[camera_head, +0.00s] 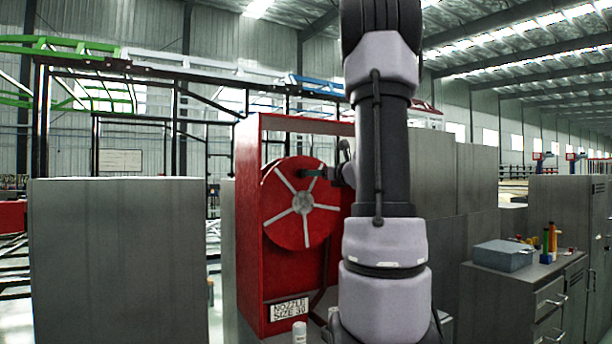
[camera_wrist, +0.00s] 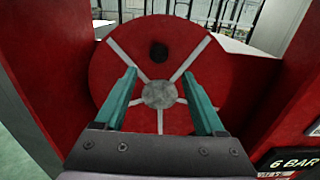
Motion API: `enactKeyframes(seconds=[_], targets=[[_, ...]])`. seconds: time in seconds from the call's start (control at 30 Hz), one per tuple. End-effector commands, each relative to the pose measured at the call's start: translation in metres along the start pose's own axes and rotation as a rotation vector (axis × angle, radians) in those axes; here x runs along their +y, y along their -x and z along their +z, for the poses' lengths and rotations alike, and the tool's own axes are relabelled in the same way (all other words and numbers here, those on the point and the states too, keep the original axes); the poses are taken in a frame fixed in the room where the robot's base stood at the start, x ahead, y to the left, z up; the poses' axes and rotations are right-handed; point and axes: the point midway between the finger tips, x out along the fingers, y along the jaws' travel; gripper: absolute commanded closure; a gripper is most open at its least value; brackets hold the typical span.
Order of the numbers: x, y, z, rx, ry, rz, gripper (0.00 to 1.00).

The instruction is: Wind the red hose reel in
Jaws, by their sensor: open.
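The red hose reel (camera_head: 285,225) is a round red disc with pale spokes and a grey hub, set in an open red cabinet (camera_head: 250,285). In the wrist view the reel's disc (camera_wrist: 120,85) faces me, with a black round knob (camera_wrist: 158,53) above the grey hub (camera_wrist: 159,94). My gripper (camera_head: 306,173) is at the upper right part of the disc in the head view. In the wrist view my gripper (camera_wrist: 159,73) has its teal fingers spread wide, with nothing between them. The knob appears just beyond the fingertips; contact cannot be told. The hose itself is not clearly seen.
A grey cabinet (camera_head: 118,260) stands to the left. Grey drawer units (camera_head: 500,298) at the right carry a grey box (camera_head: 503,255) and small coloured items. The red cabinet's side walls flank my gripper.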

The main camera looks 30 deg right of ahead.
Motion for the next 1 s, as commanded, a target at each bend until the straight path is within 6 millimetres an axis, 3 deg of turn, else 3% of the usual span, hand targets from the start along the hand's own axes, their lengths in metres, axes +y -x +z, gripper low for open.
enactKeyframes(seconds=[0.2,0.43,0.6,0.9,1.0], targets=[[0.002,-0.043,-0.001,0.002,0.001,0.004,0.28],[0.002,-0.079,-0.001,0.002,0.003,0.005,0.28],[0.003,-0.092,-0.001,0.002,0.003,0.005,0.28],[0.003,-0.093,0.0,0.002,0.003,0.004,0.28],[0.003,-0.093,0.0,0.002,0.004,0.004,0.66]])
